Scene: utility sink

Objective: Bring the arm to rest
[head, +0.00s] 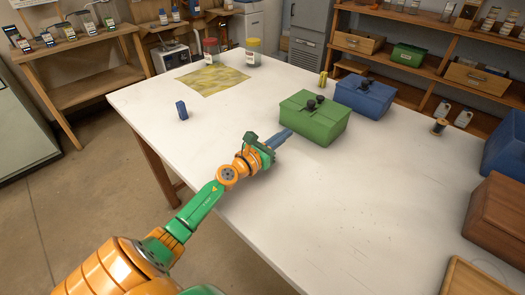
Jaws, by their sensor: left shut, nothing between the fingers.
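My left arm, green and orange, reaches in from the lower left over the white table. My left gripper (279,139) is shut and empty, a little in front and left of the green box (318,127). From this view I cannot tell whether its tip touches the box. My right gripper is not in view.
A blue box (364,97) stands behind the green one; dark items lie on both. A small blue block (182,110) stands at left. A yellow patterned mat (212,79) and two jars are at the back. A brown box (497,214) is at right. The front middle is clear.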

